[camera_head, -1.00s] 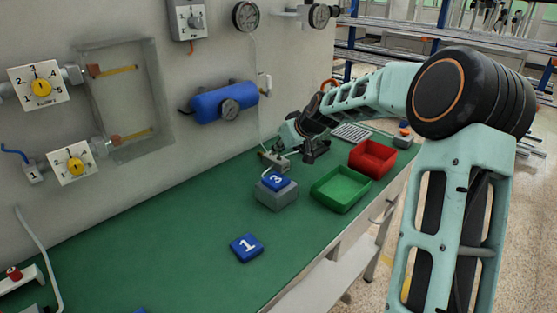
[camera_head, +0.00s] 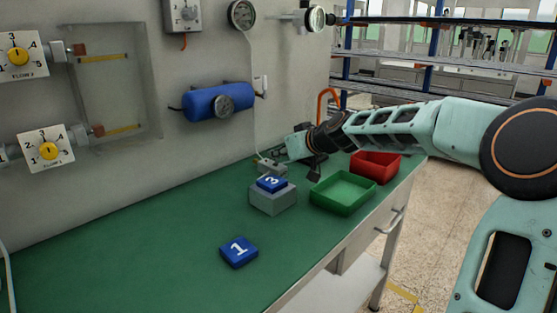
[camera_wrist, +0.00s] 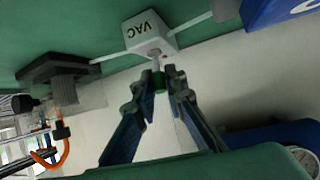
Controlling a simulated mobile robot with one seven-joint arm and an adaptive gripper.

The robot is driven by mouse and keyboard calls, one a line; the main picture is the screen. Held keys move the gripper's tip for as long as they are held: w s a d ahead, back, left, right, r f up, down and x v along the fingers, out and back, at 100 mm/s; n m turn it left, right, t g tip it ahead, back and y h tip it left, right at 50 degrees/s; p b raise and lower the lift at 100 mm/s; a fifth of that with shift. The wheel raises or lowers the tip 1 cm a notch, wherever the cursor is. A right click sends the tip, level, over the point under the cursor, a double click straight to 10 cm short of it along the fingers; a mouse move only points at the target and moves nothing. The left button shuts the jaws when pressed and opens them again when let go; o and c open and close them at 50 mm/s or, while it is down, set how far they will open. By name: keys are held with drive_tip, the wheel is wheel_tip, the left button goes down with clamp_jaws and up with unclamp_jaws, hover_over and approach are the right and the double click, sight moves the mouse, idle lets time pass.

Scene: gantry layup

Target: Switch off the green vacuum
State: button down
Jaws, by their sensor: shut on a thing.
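A white box marked VAC (camera_wrist: 150,32) stands on the green bench in the wrist view, its lettering upside down. A small metal stem comes out of the box toward my gripper, with a green piece (camera_wrist: 158,82) at its end. My gripper (camera_wrist: 162,80) is shut on this green piece, with the blue-grey fingers on either side. Whether the switch is on or off cannot be told. In the head view, my gripper (camera_head: 270,165) is small, at the back of the bench by the wall, behind a grey block; its fingertips are hard to make out.
A blue block marked 3 (camera_head: 271,184) sits on the grey block (camera_head: 272,203); a blue block marked 1 (camera_head: 239,251) lies nearer. A green tray (camera_head: 343,207) and a red tray (camera_head: 375,180) stand to the right. A blue tank (camera_head: 218,102) hangs on the wall. The left bench is clear.

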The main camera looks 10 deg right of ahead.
idle(0.4)
drive_tip(key=c, duration=2)
unclamp_jaws()
drive_tip(key=shift+v, duration=6)
drive_tip(key=shift+f, duration=0.1)
